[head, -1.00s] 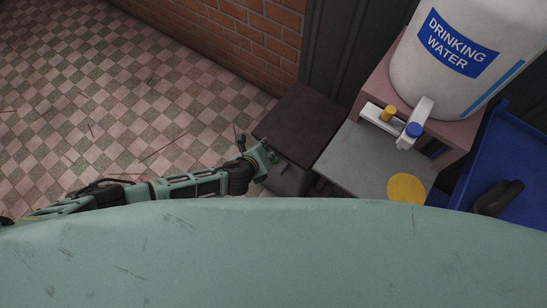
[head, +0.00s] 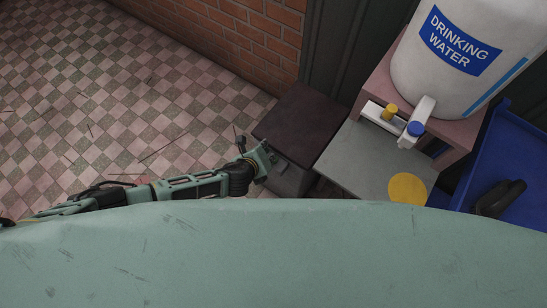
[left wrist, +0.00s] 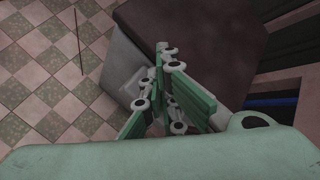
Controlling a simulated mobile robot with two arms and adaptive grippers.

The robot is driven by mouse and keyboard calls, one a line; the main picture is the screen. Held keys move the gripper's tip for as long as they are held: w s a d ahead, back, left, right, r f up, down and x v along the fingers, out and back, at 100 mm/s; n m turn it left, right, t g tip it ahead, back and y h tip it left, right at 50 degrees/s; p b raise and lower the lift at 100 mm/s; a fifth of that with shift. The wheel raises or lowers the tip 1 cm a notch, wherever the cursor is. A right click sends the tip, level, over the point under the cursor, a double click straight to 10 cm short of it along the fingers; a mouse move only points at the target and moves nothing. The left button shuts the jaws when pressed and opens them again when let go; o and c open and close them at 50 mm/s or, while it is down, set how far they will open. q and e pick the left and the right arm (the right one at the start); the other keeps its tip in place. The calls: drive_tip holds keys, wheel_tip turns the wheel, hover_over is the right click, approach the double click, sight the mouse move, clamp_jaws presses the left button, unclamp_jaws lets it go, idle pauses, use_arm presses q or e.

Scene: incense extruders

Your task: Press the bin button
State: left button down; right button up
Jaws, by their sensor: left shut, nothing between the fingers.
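The bin (head: 307,118) is a box with a dark brown lid and grey sides, standing against the wall in the middle of the head view. Its lid (left wrist: 195,40) fills the upper middle of the left wrist view. My left gripper (head: 266,157) is at the bin's front left side, close to the lid's front edge. Its green-padded fingers (left wrist: 162,60) are shut and empty beside the grey front face. I cannot tell whether they touch the bin. The button cannot be made out clearly; the gripper covers part of the front face. My right gripper is not in view.
A grey-topped stand (head: 365,165) with a yellow disc (head: 408,188) is right of the bin. A white drinking water tank (head: 455,50) with taps stands behind it. A blue tray (head: 510,165) holds a dark looped object (head: 500,198). The checkered floor (head: 110,110) at left is mostly clear.

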use_arm(q)
drive_tip(key=shift+f, duration=0.3)
idle(0.4)
drive_tip(key=shift+r, duration=0.1)
drive_tip(key=shift+r+p, duration=0.8)
drive_tip(key=shift+r, duration=0.15)
wheel_tip(320, 180, up, 5)
drive_tip(key=p, duration=0.5)
